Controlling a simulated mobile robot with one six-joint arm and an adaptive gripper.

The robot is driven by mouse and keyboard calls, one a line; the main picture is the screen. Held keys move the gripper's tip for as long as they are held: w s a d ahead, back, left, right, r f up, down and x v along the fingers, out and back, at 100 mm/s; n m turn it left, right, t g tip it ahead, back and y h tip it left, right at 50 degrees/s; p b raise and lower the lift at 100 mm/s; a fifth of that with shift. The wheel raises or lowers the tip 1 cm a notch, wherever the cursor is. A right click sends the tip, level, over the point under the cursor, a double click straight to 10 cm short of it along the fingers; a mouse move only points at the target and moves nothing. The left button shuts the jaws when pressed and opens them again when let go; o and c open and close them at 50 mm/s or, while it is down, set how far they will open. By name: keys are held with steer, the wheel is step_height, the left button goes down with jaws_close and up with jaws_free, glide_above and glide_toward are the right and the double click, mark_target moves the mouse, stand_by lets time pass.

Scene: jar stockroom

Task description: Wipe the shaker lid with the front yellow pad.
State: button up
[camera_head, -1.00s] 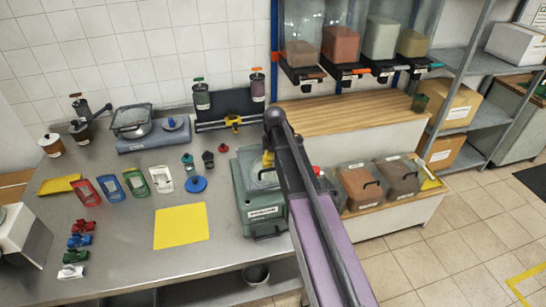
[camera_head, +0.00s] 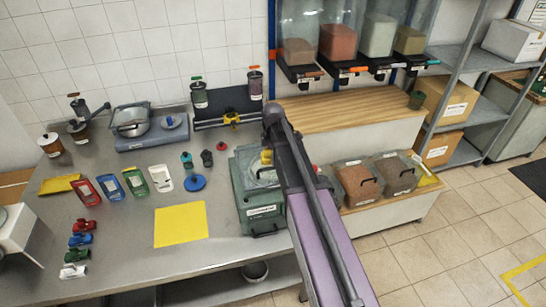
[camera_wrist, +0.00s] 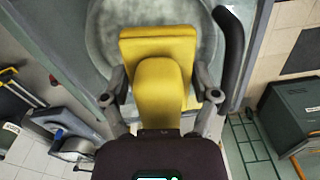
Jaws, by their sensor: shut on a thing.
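My gripper (camera_wrist: 164,92) is shut on the handle of a yellow pad (camera_wrist: 158,48). The pad also shows as a small yellow patch in the head view (camera_head: 266,157), partly hidden by my arm. In the wrist view the pad lies over a round, cloudy grey lid (camera_wrist: 108,35), which I take to be the shaker lid. Whether pad and lid touch cannot be told. The lid is on top of a grey-green box-shaped unit (camera_head: 259,212) at the table's right end. My arm hides the unit's right side.
A flat yellow sheet (camera_head: 180,225) lies left of the unit, and another yellow piece (camera_head: 58,184) lies far left. A blue disc (camera_head: 195,183) and small bottles stand behind the sheet. Lidded bins (camera_head: 362,185) stand right of my arm. The front middle of the table is clear.

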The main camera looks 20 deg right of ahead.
steer(key=shift+r+p, duration=1.7)
steer(key=shift+r, duration=0.25)
steer(key=shift+r+p, duration=1.5)
